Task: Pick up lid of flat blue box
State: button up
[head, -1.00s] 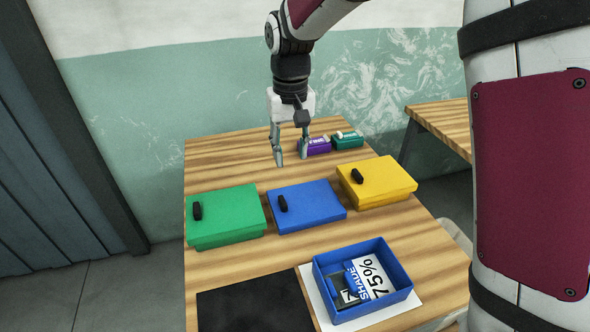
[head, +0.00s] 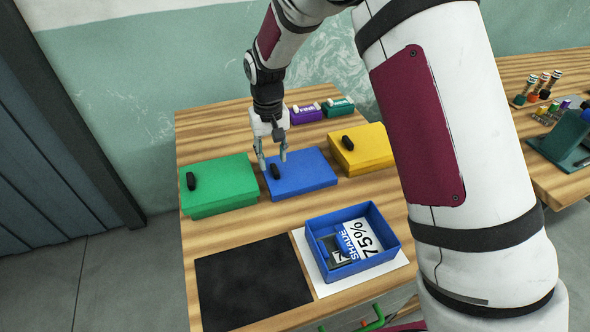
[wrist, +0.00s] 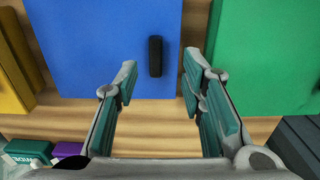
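The flat blue box with its lid (head: 308,173) lies on the wooden table between a green and a yellow box. A black handle (head: 276,172) stands on the lid near its left edge. In the wrist view the blue lid (wrist: 95,45) fills the upper middle, and the handle (wrist: 155,56) shows beyond the fingertips, between their lines. My gripper (head: 273,163) is open and empty, over the left part of the blue lid near the handle. In the wrist view its fingers (wrist: 160,75) are spread wide. Its exact height above the lid is hard to tell.
The green box (head: 222,183) is close on the left, the yellow box (head: 368,150) on the right. Purple (head: 307,114) and teal (head: 340,107) items stand behind. An open blue box (head: 318,217) holding a label and items sits in front, beside a black mat (head: 252,282).

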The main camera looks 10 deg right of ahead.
aim_at(275, 168)
jog(key=shift+w+d+f+p, duration=0.1)
jog(key=shift+f+p, duration=0.05)
jog(key=shift+f, duration=1)
jog(key=shift+w+d+f+p, duration=0.1)
jog(key=shift+f+p, duration=0.05)
jog(key=shift+f, duration=1)
grip_shut()
jog(key=shift+r, duration=0.15)
